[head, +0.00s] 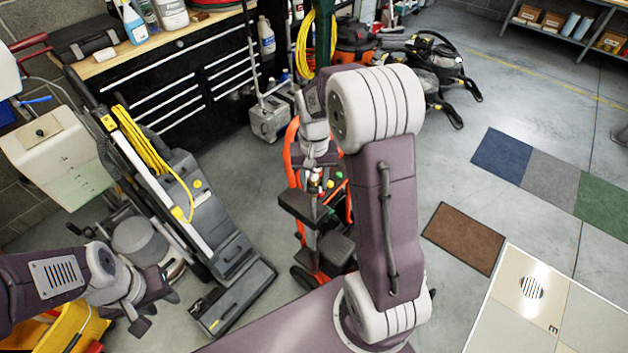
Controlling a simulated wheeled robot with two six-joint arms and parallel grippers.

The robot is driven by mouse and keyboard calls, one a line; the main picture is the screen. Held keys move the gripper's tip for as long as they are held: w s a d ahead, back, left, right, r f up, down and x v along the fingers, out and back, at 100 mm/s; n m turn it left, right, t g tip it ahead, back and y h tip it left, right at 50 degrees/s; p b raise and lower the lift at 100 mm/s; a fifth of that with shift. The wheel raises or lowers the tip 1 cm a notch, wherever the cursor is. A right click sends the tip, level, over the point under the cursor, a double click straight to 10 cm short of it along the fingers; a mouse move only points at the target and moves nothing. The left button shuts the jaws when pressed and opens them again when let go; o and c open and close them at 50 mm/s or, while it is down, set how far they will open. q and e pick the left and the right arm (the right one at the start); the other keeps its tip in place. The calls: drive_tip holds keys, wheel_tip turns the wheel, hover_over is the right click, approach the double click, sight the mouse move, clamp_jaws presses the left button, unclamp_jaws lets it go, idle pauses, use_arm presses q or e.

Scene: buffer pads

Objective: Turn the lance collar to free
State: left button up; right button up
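An orange-framed machine (292,165) with a dark body stands upright on the floor at the picture's middle. A small pale and brass-coloured fitting (315,181) shows at its top and may be the lance collar; it is too small to read its setting. My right gripper (317,166) points down right at this fitting, its fingertips at or just above it. I cannot tell whether it grips the fitting. My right arm hides part of the machine's right side. My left gripper (155,311) is at lower left, fingers apart and empty, away from the machine.
A grey floor machine with a yellow cord (205,215) stands between my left gripper and the orange-framed machine. A yellow bucket (85,325) is below my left arm. A black drawer bench (190,85) stands behind. Carpet samples (462,238) and floor tiles lie right.

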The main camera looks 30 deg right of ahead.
drive_tip(key=shift+n, duration=0.3)
clamp_jaws()
drive_tip(key=n+p, duration=0.2)
drive_tip(key=shift+r+n, duration=0.15)
drive_tip(key=shift+n, duration=0.15)
drive_tip(key=n+p, duration=0.2)
drive_tip(key=n, duration=0.2)
drive_tip(key=shift+n, duration=0.3)
drive_tip(key=n+p, duration=0.1)
drive_tip(key=n, duration=0.3)
drive_tip(key=shift+p, duration=0.35)
drive_tip(key=shift+n+p, duration=0.55)
drive_tip(key=shift+n, duration=1.55)
drive_tip(key=o, duration=1.2)
unclamp_jaws()
